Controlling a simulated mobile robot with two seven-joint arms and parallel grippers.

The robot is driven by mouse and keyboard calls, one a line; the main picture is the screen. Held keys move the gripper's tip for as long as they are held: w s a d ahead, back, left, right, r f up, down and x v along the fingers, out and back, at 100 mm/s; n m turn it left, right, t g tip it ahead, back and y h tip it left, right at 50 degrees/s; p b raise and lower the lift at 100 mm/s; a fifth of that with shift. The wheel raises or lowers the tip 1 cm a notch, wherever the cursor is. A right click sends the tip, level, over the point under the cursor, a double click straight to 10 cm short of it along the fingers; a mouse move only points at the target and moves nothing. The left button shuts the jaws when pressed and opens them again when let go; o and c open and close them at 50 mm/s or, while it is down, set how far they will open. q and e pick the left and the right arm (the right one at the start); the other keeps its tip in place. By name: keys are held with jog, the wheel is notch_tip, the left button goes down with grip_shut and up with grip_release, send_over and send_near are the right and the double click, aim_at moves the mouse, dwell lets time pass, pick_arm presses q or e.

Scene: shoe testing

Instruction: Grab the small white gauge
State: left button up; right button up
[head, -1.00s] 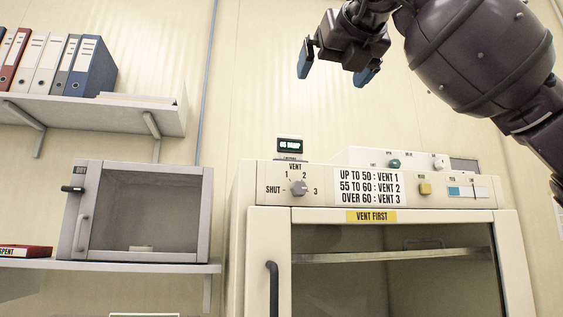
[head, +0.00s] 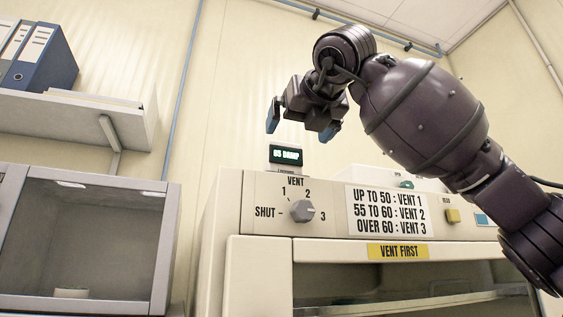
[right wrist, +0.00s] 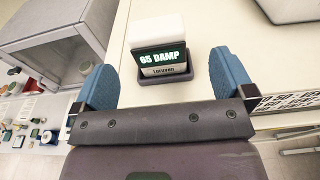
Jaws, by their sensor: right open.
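The small white gauge (right wrist: 158,47) has a dark display reading "65 DAMP" and sits in a dark tray-like base on top of the cream cabinet. In the head view its display (head: 286,156) shows above the cabinet's control panel. My right gripper (head: 301,124) is open and empty, just above the gauge in the head view. In the right wrist view the gauge lies between and beyond the two blue fingertips, with no finger seen closed on it. My left gripper is not in view.
The cabinet front (head: 262,211) carries a vent knob (head: 303,211) pointing near 2 and a vent label (head: 390,211). A small grey glass-fronted box (head: 88,238) stands at the left. A shelf (head: 75,119) with binders is above it. The cabinet top (right wrist: 215,38) around the gauge is mostly clear.

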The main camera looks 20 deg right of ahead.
aim_at(283, 146)
jog(key=w, duration=0.2)
jog(key=shift+w+f, duration=0.15)
jog(key=shift+w, duration=0.15)
jog(key=shift+w+a+p, duration=0.15)
jog(key=shift+w+p, duration=0.45)
jog(key=shift+p, duration=0.05)
jog(key=w+p, duration=0.1)
jog(key=w, duration=0.2)
jog(key=shift+w+a, duration=0.15)
jog(key=shift+a, duration=0.05)
jog(key=shift+w+p, duration=0.35)
jog(key=shift+w, duration=0.05)
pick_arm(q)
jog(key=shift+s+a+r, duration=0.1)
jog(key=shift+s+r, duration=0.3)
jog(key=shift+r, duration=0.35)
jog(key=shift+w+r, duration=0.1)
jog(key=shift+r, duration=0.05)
pick_arm(e)
jog(key=c, duration=1)
